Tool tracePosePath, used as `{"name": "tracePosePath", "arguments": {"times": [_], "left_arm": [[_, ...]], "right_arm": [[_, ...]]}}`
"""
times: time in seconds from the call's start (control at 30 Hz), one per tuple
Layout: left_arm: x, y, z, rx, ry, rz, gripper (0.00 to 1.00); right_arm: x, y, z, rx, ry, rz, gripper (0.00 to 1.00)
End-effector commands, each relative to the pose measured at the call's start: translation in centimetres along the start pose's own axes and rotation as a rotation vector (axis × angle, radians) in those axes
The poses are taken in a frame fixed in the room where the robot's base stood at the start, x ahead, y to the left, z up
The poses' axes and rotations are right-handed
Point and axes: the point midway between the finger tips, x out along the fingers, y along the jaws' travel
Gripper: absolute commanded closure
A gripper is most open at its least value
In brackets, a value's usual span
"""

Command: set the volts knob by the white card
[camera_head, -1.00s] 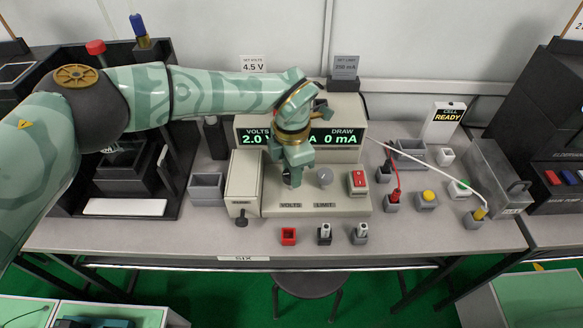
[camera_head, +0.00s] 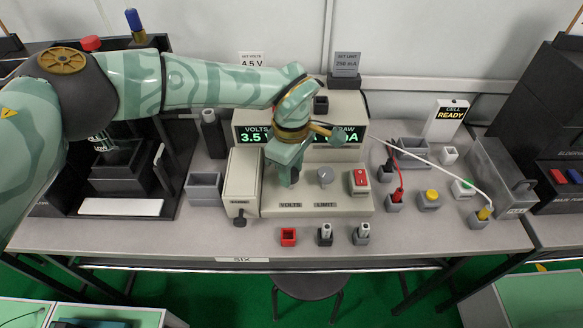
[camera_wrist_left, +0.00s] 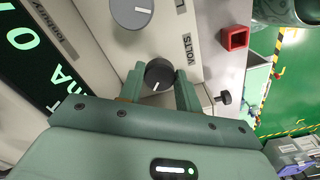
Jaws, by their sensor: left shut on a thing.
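The white card (camera_head: 252,60) stands behind the power supply and reads "SET VOLTS 4.5 V". The supply's display (camera_head: 255,134) shows VOLTS 3.5, with the DRAW side partly covered by my gripper. My left gripper (camera_head: 288,178) points down at the panel above the VOLTS label (camera_head: 290,205). In the left wrist view the volts knob (camera_wrist_left: 159,74) is dark with a white pointer line and sits between the two fingers, which are shut on it. In the head view the gripper mostly hides this knob. My right gripper is not in view.
A grey limit knob (camera_head: 325,176) sits close to the right of the gripper, then a red rocker switch (camera_head: 359,180). A grey card (camera_head: 346,64) reads 250 mA. Small sockets, including a red one (camera_head: 288,236), stand along the front. A white lead (camera_head: 440,170) crosses the right side.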

Motion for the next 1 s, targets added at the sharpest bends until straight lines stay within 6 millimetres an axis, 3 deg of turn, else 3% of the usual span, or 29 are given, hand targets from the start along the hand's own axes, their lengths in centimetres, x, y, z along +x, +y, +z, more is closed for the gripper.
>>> {"name": "tracePosePath", "arguments": {"times": [0.6, 1.0], "left_arm": [[0.1, 0.0, -0.1, 0.562, 0.001, 0.001, 0.89], [0.0, -0.1, -0.1, 0.780, 0.001, 0.002, 0.89]], "right_arm": [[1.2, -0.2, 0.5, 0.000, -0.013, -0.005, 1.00], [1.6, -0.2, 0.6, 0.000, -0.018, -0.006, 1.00]]}}
